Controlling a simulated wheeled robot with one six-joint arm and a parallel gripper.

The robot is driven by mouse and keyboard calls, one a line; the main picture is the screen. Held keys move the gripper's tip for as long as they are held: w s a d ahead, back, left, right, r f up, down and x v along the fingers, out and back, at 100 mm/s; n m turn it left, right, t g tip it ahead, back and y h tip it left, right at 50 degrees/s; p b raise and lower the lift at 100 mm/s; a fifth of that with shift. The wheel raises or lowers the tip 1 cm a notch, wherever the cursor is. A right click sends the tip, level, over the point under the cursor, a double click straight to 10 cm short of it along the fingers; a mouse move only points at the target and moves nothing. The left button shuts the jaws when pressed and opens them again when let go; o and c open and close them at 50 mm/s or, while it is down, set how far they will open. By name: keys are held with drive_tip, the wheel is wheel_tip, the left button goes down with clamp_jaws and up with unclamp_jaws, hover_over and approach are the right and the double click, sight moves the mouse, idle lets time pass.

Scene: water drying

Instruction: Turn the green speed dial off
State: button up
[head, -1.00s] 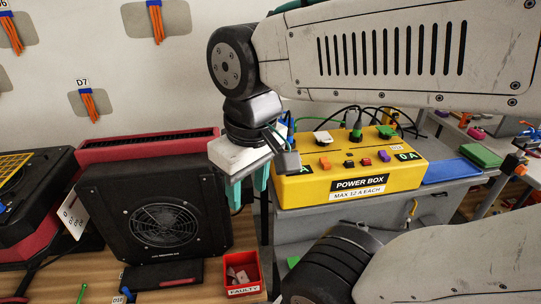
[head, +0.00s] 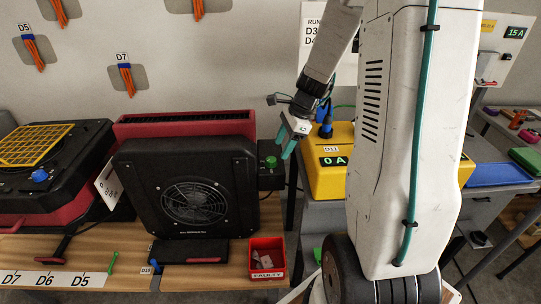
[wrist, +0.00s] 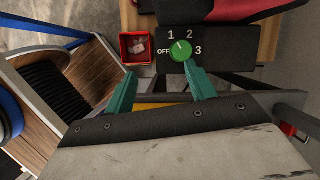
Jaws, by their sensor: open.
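The green speed dial (head: 271,162) sits on a small black panel at the right side of the black fan unit (head: 194,202). In the wrist view the dial (wrist: 180,50) is ringed by the marks OFF, 1, 2 and 3. Its pale pointer mark is small; I cannot tell for sure which mark it points at. My gripper (head: 286,144) is above and just right of the dial, its teal fingers apart and empty. In the wrist view my gripper (wrist: 158,69) has its right fingertip close to the dial's lower edge and its left fingertip well left of it. Contact cannot be told.
A red bin (head: 266,257) labelled FAULTY stands on the wooden bench in front of the dial. The yellow power box (head: 329,175) is at the right, partly hidden by my arm. A red-and-black unit with a yellow grille (head: 38,144) is at the left.

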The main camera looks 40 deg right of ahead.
sight(271, 159)
drive_tip(key=w+f+m, duration=0.1)
drive_tip(key=f, duration=0.1)
drive_tip(key=w+f+m, duration=0.1)
drive_tip(key=w+f, duration=0.1)
drive_tip(key=f, duration=0.1)
drive_tip(key=w+f+m, duration=0.1)
drive_tip(key=f, duration=0.1)
drive_tip(key=shift+w+a+f+m+t+h, duration=0.15)
drive_tip(key=shift+a+f+m+t+h, duration=0.15)
drive_tip(key=shift+m+t, duration=0.1)
drive_tip(key=c, duration=1)
